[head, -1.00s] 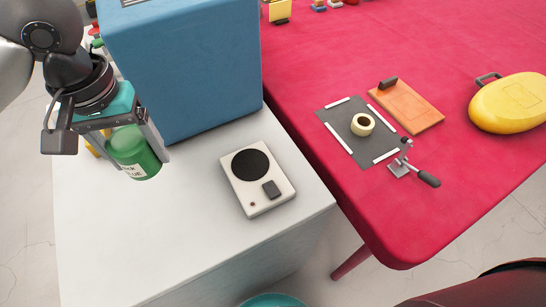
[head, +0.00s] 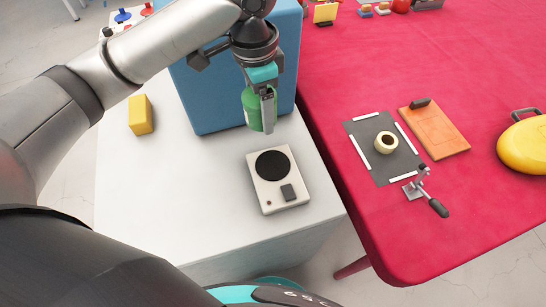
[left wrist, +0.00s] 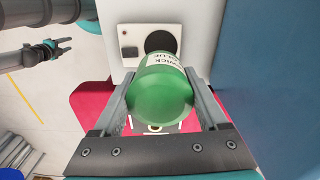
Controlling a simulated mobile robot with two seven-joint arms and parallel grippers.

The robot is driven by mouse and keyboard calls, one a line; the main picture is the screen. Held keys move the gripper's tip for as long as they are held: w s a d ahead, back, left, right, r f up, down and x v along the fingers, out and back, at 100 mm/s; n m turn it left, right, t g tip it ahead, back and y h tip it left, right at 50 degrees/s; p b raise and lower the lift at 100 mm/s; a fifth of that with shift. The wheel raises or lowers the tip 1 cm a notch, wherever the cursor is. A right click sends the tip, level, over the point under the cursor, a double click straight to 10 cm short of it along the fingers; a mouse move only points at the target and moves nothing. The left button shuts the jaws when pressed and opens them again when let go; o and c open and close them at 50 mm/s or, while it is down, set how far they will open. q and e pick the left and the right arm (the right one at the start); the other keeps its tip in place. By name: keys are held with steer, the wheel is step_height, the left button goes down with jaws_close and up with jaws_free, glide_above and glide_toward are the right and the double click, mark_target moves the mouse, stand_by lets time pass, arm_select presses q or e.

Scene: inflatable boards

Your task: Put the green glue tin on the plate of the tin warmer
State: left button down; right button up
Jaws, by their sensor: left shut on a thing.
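The green glue tin (head: 252,110) is held in my left gripper (head: 266,122), which is shut on its sides. In the left wrist view the tin (left wrist: 160,95) sits between the two fingers, its label partly visible. The tin is in the air, beyond the tin warmer (head: 268,203) and a little left of its plate in the head view. The plate is bare. My right gripper (left wrist: 62,46) shows small in the left wrist view; its jaw state is unclear.
A blue box (head: 215,100) stands on the white table (head: 190,215), close behind the held tin. A yellow block (head: 141,115) lies at left. The red table (head: 440,225) at right holds a grey mat with a tape roll (head: 386,141), a clamp and an orange board.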

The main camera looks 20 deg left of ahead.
arm_select(q)
steer(key=m+p, duration=0.2)
steer(key=m, duration=0.1)
steer(key=w+d+r+m+p, duration=0.1)
steer(key=shift+m, duration=0.4)
steer(key=m, duration=0.1)
steer(key=m+p, duration=0.2)
steer(key=shift+w+d+r, duration=0.1)
steer(key=shift+w+d, duration=0.15)
steer(key=shift+d, duration=0.1)
steer(key=shift+d+m+p, duration=0.1)
steer(key=shift+m+p, duration=0.45)
steer(key=shift+m, duration=0.45)
steer(key=b, duration=0.2)
glide_above(273, 165)
step_height(273, 165, down, 16)
steer(key=shift+r, duration=0.1)
steer(key=shift+f+b, duration=0.55)
steer(key=shift+f, duration=1.65)
steer(key=shift+f, duration=0.15)
jaws_free()
